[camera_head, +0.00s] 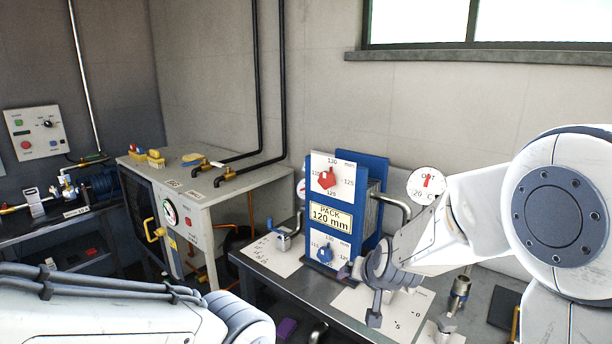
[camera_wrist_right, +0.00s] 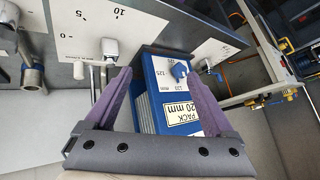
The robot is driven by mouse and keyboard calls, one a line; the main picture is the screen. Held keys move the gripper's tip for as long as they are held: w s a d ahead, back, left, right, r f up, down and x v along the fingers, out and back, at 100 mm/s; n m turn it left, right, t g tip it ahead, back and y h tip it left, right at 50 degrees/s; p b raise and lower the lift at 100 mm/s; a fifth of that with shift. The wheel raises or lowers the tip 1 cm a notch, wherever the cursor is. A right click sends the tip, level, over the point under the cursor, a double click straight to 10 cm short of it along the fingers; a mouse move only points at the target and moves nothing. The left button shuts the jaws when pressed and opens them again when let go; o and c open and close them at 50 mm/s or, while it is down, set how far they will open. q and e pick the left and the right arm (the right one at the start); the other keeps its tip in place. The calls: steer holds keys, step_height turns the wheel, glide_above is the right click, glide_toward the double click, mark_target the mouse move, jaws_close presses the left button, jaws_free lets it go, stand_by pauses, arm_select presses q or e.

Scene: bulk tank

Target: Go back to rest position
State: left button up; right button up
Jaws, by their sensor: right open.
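My right arm reaches in from the right in the head view; its grey wrist end (camera_head: 385,275) hangs in front of the plate pack, and its fingers cannot be made out there. In the right wrist view my right gripper (camera_wrist_right: 158,80) has its two purple fingers spread wide, with nothing held between them. The blue plate pack (camera_wrist_right: 170,95) shows beyond the gap between the fingers, with no clear contact. My left arm (camera_head: 130,305) lies across the bottom left. A small purple piece beyond it may be a left fingertip, but its jaws cannot be made out.
The blue pack (camera_head: 328,210), labelled 120 mm, stands on a steel bench (camera_head: 335,315) with pipes and marked plates around it. A white cabinet (camera_head: 220,190) with a gauge and brass valves stands left. A control box (camera_head: 36,133) hangs on the far-left wall.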

steer(key=s+d+f+n+g+h, duration=0.1)
steer(key=s+d+f+n+g, duration=0.15)
steer(key=s, duration=0.65)
steer(key=s+d+f+n+g, duration=0.1)
steer(key=s+d+f+g, duration=0.25)
steer(key=s, duration=0.65)
steer(key=s+a+r+n+g, duration=0.1)
steer(key=s+a+r+n, duration=0.1)
steer(key=s+a, duration=0.4)
steer(key=s+a+r+n+g, duration=0.1)
steer(key=s+a+r+n, duration=0.2)
steer(key=s+a+n, duration=0.2)
steer(key=shift+s+a+y, duration=0.4)
steer(key=shift+s+a, duration=0.6)
steer(key=shift+r, duration=0.1)
